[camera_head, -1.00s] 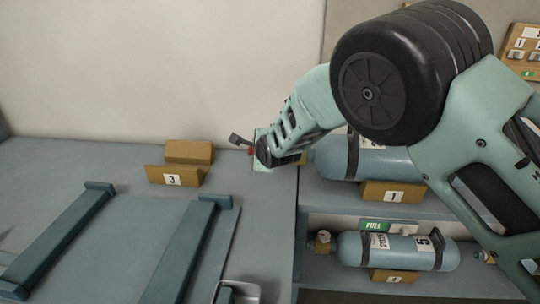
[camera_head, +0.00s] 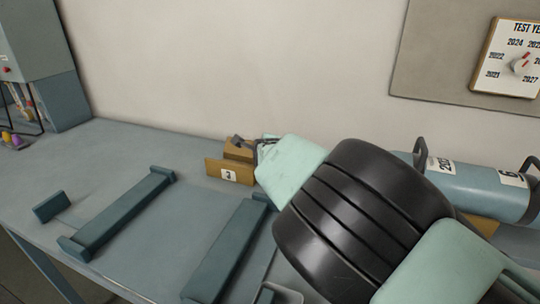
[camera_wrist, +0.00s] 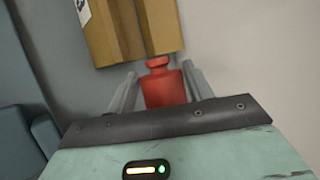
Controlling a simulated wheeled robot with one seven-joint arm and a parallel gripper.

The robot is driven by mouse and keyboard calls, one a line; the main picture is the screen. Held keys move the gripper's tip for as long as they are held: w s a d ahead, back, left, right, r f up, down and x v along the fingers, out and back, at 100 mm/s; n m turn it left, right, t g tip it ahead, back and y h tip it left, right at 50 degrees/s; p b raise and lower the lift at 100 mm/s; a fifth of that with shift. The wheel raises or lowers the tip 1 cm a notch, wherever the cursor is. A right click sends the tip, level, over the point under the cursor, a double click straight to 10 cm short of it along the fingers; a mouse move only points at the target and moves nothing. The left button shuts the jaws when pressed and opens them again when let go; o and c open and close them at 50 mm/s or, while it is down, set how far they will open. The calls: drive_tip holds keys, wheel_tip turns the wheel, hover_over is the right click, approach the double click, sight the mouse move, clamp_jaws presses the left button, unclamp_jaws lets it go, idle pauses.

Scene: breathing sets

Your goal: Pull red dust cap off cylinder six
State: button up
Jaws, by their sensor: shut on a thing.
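The red dust cap (camera_wrist: 165,88) is between the two fingers of my gripper (camera_wrist: 161,78) in the wrist view. My gripper is shut on it, and no cylinder is attached to it. The cap cannot be made out there. Cylinder six (camera_head: 475,190) is a blue cylinder lying at the right, partly hidden by my arm. Its valve end is hidden behind my arm.
Blue rails (camera_head: 120,215) stand on the grey bench (camera_head: 130,150). A grey-blue cabinet (camera_head: 45,60) is at the far left, with small coloured items near it. A dial board (camera_head: 510,58) hangs on the wall. The bench's left part is mostly clear.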

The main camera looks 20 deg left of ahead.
drive_tip(key=shift+s+a+f, duration=0.1)
drive_tip(key=shift+a, duration=1.7)
drive_tip(key=shift+a+b, duration=1)
drive_tip(key=shift+b, duration=0.25)
